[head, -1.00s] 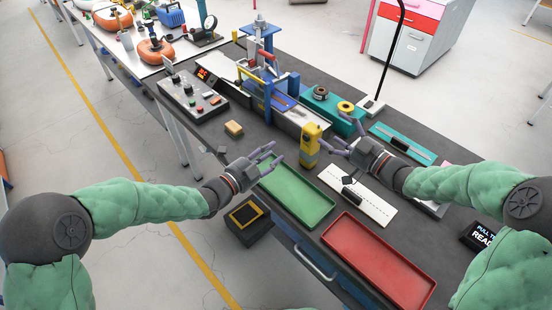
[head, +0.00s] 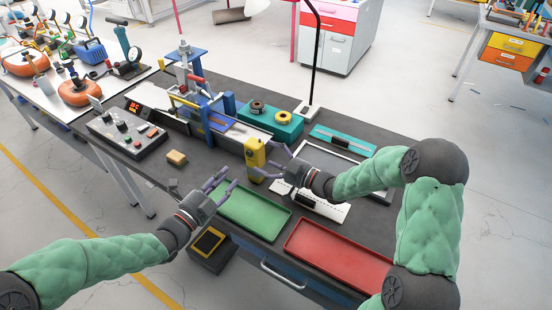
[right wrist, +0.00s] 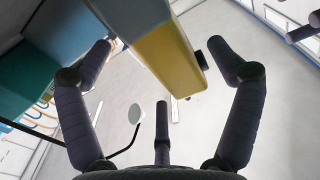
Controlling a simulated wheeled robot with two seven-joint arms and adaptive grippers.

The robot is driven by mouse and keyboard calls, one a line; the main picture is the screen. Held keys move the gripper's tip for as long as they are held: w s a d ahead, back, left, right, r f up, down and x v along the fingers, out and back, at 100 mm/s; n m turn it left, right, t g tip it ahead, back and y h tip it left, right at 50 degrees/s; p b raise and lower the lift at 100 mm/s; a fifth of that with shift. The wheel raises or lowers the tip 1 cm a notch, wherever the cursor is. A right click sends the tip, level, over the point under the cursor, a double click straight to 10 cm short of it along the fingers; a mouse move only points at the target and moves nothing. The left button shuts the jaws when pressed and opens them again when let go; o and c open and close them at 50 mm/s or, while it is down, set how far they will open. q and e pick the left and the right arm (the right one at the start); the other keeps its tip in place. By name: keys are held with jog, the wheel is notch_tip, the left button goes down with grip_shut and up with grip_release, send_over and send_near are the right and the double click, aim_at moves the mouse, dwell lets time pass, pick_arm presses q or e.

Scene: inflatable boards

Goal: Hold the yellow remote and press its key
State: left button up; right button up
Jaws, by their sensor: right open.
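The yellow remote (head: 255,153) stands upright on the dark bench, behind the green tray, in the head view. In the right wrist view the yellow remote (right wrist: 166,60) lies between my right gripper's spread fingers, with a small dark knob on its side facing one finger. My right gripper (head: 286,164) is open just right of the remote; its fingers (right wrist: 160,70) do not close on it. My left gripper (head: 222,180) is open and empty, left of the remote above the green tray's left end. The remote's key cannot be made out clearly.
The green tray (head: 254,213) and red tray (head: 338,258) lie along the bench's front. A white board lies under my right gripper.

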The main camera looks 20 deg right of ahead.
aim_at(264, 157)
jog(key=shift+x, duration=2.25)
jog(key=c, duration=1.4)
pick_arm(q)
grip_shut()
